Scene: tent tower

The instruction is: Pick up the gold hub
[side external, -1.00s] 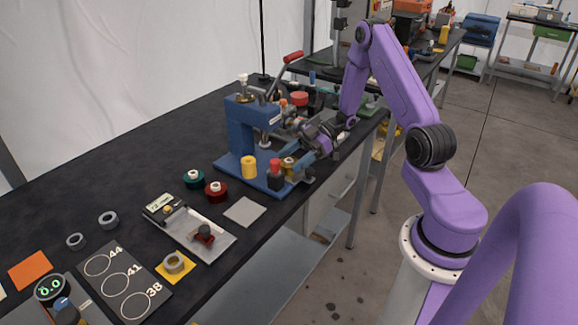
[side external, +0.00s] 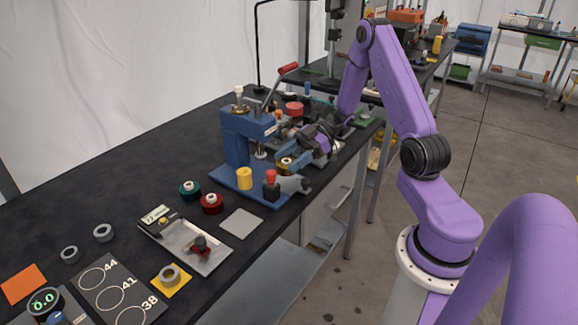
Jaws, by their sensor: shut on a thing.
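The gold hub (side external: 285,166) is a small gold spool with a pale top, just behind the red-topped black post by the blue press. My gripper (side external: 291,163) reaches in from the right and is shut on the hub. The fingers partly hide the hub's right side. The hub appears held a little above the press base, but the small gap is hard to judge. A teal hub (side external: 189,189) and a dark red hub (side external: 211,204), each with a pale top, stand on the black table to the left.
The blue press (side external: 236,147), with a red-handled lever (side external: 288,69), stands close beside my gripper. A yellow cylinder (side external: 244,179) and the red-topped post (side external: 271,186) are on its base.

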